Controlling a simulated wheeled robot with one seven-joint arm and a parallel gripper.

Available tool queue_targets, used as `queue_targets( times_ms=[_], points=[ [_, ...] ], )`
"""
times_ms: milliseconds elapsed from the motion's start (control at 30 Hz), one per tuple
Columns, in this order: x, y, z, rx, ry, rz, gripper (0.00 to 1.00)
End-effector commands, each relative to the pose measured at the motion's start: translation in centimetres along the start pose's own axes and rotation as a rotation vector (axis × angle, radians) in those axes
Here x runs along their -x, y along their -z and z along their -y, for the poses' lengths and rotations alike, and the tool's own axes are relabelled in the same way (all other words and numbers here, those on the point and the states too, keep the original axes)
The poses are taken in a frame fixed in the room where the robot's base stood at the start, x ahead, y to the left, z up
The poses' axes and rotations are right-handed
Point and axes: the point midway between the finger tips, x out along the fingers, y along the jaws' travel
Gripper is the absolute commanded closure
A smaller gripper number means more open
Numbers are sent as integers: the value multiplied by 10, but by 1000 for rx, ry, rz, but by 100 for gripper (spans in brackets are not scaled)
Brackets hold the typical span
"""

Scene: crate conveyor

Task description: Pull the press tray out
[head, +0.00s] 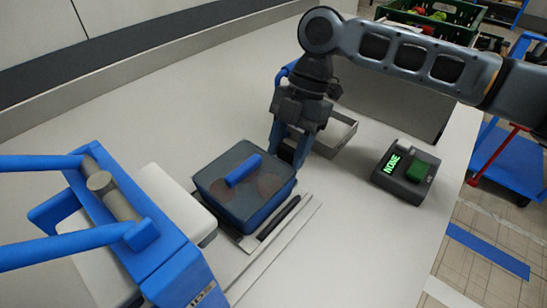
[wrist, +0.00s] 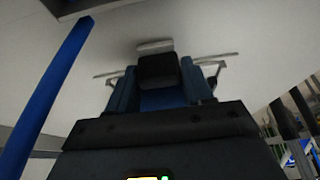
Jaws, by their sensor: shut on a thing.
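The press tray (head: 222,205) appears to be the blue, dark-topped box with a blue bar on top, lying on pale rails in the head view. Two brownish round patches show on its top. My gripper (head: 288,152) points down at the tray's far right corner, with its blue fingers shut. In the wrist view the fingers of my gripper (wrist: 160,88) stand either side of a dark block (wrist: 158,70), which seems to be part of the tray. The exact contact is hidden by the fingers.
A blue press frame (head: 165,250) with long bars stands at the left. An open grey tray (head: 345,132) lies just behind my gripper. A dark box with a green button and lit display (head: 408,175) sits to the right, near the table edge. A green crate (head: 462,18) stands behind.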

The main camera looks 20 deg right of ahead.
Motion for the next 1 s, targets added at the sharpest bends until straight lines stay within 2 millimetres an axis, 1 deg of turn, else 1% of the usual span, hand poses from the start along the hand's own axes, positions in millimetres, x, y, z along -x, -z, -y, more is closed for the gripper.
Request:
queue_targets(
  times_ms=[133,467,500,700,1000],
  points=[
    [2,-6,0,-2,0,1,100],
    [3,-9,0,-5,-1,4,100],
    [3,-10,0,-5,-1,5,48],
    [3,-8,0,-3,-1,3,28],
    [6,-7,0,-1,0,1,28]
  ],
)
